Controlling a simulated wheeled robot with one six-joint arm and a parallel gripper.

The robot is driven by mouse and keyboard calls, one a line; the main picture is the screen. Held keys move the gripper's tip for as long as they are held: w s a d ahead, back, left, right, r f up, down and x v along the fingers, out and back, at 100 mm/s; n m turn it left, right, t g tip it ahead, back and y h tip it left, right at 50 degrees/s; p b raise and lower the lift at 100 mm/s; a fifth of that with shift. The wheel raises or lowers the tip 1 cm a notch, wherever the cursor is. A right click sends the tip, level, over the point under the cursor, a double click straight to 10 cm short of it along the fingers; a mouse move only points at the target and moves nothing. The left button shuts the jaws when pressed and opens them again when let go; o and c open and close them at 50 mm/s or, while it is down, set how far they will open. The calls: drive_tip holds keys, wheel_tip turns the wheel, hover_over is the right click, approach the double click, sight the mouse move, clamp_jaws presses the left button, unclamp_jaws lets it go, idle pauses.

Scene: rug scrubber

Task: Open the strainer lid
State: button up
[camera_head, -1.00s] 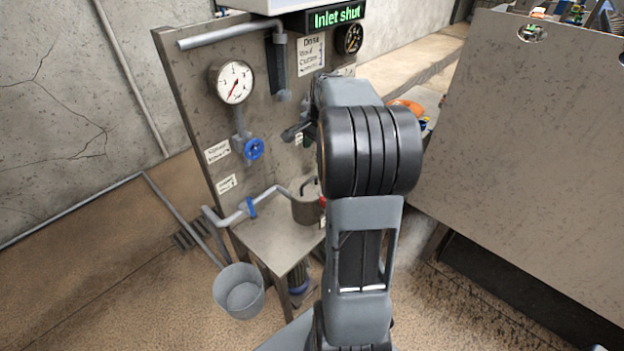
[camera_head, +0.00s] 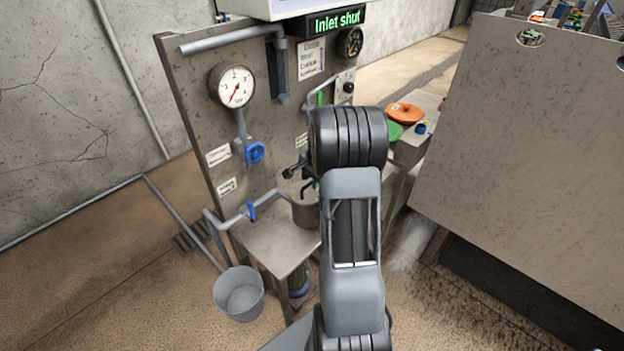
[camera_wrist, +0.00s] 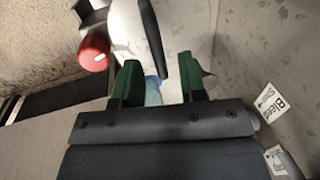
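The strainer is a grey-brown cylindrical pot (camera_head: 305,212) on the metal shelf, partly hidden behind my arm in the head view. In the wrist view its pale round lid (camera_wrist: 125,28) fills the top middle. A black bar handle (camera_wrist: 152,38) slants over the lid, its lower end between my fingertips in the picture. My gripper (camera_wrist: 158,68) is open, with green-lined fingers apart; I cannot tell whether either touches the bar. In the head view my gripper (camera_head: 297,177) is just above the pot. The lid looks shut, though its rim is largely hidden.
A red knob (camera_wrist: 93,53) sits beside the lid. A pipe with a blue valve handle (camera_head: 251,210) runs into the pot's left side. The panel (camera_head: 200,115) stands close behind, with a gauge (camera_head: 232,85). A grey bucket (camera_head: 239,293) stands below left.

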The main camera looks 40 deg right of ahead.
drive_tip(key=shift+f, duration=0.2)
drive_tip(key=shift+c, duration=0.5)
clamp_jaws()
